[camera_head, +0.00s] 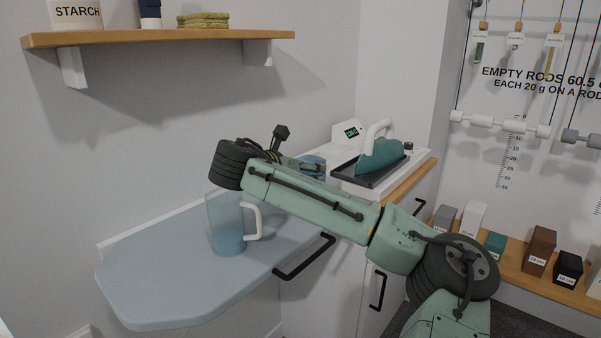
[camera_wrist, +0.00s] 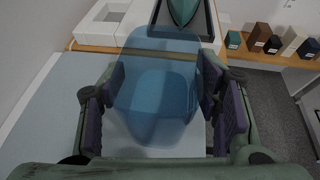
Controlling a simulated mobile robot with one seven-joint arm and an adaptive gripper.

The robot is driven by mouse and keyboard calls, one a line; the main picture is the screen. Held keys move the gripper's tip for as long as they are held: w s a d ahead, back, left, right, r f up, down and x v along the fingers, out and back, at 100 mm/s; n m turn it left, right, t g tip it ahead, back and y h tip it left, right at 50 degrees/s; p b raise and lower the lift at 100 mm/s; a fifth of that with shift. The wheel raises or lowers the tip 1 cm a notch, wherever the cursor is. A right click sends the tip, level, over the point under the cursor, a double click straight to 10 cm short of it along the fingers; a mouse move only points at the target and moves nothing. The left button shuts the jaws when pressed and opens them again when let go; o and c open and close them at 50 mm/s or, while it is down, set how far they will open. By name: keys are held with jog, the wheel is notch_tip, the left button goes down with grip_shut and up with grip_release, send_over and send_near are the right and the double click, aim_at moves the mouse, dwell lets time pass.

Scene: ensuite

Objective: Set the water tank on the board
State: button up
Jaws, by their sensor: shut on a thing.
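The water tank (camera_wrist: 158,90) is a see-through blue container. In the wrist view it sits between the dark pads of my gripper (camera_wrist: 162,80), which is shut on it. In the head view only a small part of the tank (camera_head: 314,160) shows behind my forearm, near the iron station; most of my gripper is hidden there. The board (camera_head: 150,285) is a pale blue ironing board along the wall. In the wrist view the board (camera_wrist: 40,125) lies to the left of the tank. I cannot tell how high the tank is above it.
A clear jug (camera_head: 226,225) with blue water and a white handle stands on the board. A teal iron (camera_head: 380,155) rests on a white station (camera_head: 345,185) on the wooden counter at right. The board's left end is bare. A shelf (camera_head: 160,38) hangs above.

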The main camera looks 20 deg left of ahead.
jog(key=w, duration=0.1)
jog(key=w+a, duration=0.1)
jog(key=w, duration=0.1)
jog(key=w+p, duration=0.1)
jog(key=w, duration=0.1)
jog(key=shift+w+a+f, duration=0.1)
jog(key=shift+a+f, duration=0.05)
jog(key=shift+a, duration=0.1)
jog(key=shift+w+f+p, duration=0.2)
jog(key=shift+f+p, duration=0.2)
jog(key=shift+f, duration=0.55)
jog(key=shift+w+f+p, duration=0.15)
jog(key=shift+f+p, duration=0.2)
jog(key=shift+f, duration=0.6)
jog(key=shift+f, duration=0.2)
jog(key=o, duration=1.4)
jog(key=shift+c, duration=0.2)
jog(key=shift+a+r, duration=0.1)
jog(key=shift+r, duration=0.15)
jog(key=b+v, duration=0.2)
jog(key=v, duration=0.5)
jog(key=shift+s+a, duration=0.1)
jog(key=shift+s, duration=0.15)
